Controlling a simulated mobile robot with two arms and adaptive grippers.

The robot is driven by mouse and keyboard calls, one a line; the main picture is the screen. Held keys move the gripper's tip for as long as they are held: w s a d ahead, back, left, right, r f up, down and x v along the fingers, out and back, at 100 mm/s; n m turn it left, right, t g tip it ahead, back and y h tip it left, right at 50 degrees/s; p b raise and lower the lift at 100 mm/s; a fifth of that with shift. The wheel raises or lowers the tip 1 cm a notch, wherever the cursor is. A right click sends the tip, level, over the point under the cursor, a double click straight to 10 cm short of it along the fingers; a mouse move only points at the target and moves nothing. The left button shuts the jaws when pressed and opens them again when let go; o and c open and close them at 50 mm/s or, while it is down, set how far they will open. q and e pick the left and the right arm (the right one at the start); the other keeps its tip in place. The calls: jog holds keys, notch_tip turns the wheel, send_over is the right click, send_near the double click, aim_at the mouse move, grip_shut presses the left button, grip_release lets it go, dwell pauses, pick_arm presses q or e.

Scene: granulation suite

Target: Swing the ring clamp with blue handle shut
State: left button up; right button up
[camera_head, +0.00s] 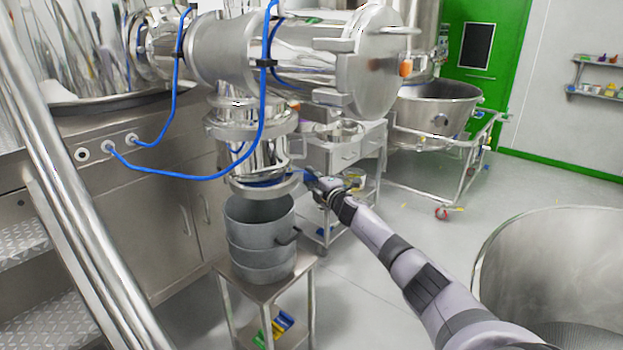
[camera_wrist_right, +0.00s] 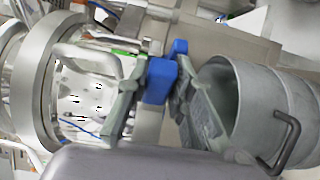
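The ring clamp (camera_head: 266,189) is a metal band around the lower end of the steel outlet, above the open grey drum. Its blue handle (camera_wrist_right: 160,81) shows in the right wrist view between the fingers of my right gripper (camera_wrist_right: 163,88). In the head view my right gripper (camera_head: 314,183) is at the right side of the clamp, partly hiding the handle. The fingers flank the handle closely; I cannot tell whether they press on it. The clamp's joint is too small to make out. My left gripper is not in view.
The grey drum (camera_head: 261,255) stands on a small steel stand under the outlet, its black side handle (camera_wrist_right: 285,148) close to my right gripper. Blue hoses (camera_head: 190,176) hang in front of the outlet. A steel trolley (camera_head: 345,165) stands behind.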

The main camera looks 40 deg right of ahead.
jog(key=o, duration=0.4)
jog(key=shift+a+r, duration=0.1)
jog(key=shift+r, duration=0.15)
jog(key=shift+o, duration=0.2)
jog(key=shift+f, duration=0.1)
jog(key=shift+s+f, duration=0.1)
jog(key=shift+s, duration=0.05)
jog(key=v, duration=1.1)
jog(key=shift+s, duration=0.35)
jog(key=shift+c, duration=0.5)
